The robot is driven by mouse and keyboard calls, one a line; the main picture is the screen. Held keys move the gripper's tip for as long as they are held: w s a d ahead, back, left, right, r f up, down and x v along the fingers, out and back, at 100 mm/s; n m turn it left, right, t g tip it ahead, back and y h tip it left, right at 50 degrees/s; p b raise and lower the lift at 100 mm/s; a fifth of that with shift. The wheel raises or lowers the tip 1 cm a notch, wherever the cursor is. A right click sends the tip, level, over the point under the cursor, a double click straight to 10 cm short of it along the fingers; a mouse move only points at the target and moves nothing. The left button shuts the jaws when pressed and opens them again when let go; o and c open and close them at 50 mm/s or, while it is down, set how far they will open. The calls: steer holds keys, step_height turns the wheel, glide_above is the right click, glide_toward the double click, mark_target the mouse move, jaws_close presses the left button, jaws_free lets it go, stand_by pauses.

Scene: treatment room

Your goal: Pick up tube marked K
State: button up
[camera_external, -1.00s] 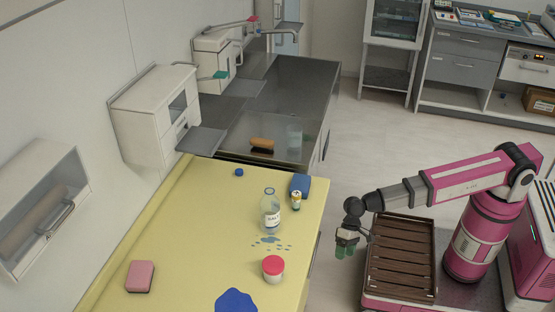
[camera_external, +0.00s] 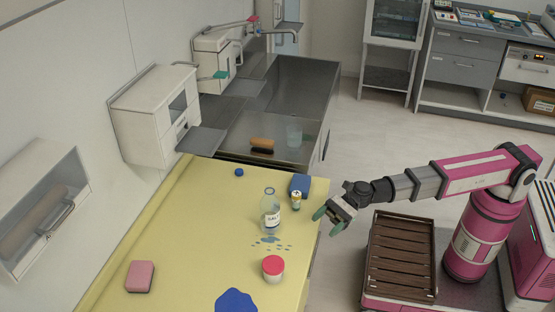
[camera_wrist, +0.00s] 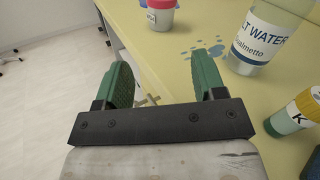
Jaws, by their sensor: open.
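The tube marked K (camera_wrist: 292,117) is at the right edge of the wrist view, with a yellow cap, a white label with a black K and a green end. In the external view the tube (camera_external: 296,200) stands on the yellow counter (camera_external: 200,220) near its right edge, just right of the salt water bottle. My gripper (camera_external: 328,221) is at the counter's right edge, to the right of the tube and apart from it. Its green fingers (camera_wrist: 165,78) are spread with nothing between them.
The salt water bottle (camera_external: 270,212) stands close beside the tube, and a blue item (camera_external: 300,184) lies behind it. A red-lidded jar (camera_external: 273,268) is nearer the front. Blue spots (camera_external: 270,240) mark the counter. A slatted wooden crate (camera_external: 402,216) sits on my base.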

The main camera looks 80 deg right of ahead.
mark_target(297, 193)
steer(key=w+d+m+t+h, duration=0.1)
steer(key=d+m+t, duration=0.1)
steer(key=d, duration=0.3)
steer(key=d+m+t+h, duration=0.1)
steer(key=d+m+h, duration=0.1)
steer(key=d, duration=0.3)
steer(key=w+d+m+t+h, duration=0.1)
steer(key=d+m+t+h, duration=0.1)
steer(key=d, duration=0.4)
steer(key=shift+w+d+f+m+t, duration=0.15)
steer(key=shift+w+m+t, duration=0.2)
steer(key=shift+m, duration=0.25)
steer(key=shift+w, duration=0.2)
steer(key=x, duration=0.4)
steer(key=shift+w+a, duration=0.2)
steer(key=shift+w, duration=0.1)
steer(key=shift+s+a+x, duration=0.1)
steer(key=shift+a+x, duration=0.05)
steer(key=shift+x, duration=1.3)
steer(key=shift+s+a+x, duration=0.15)
steer(key=shift+a+x, duration=0.05)
steer(key=shift+x, duration=1.25)
steer(key=c, duration=1)
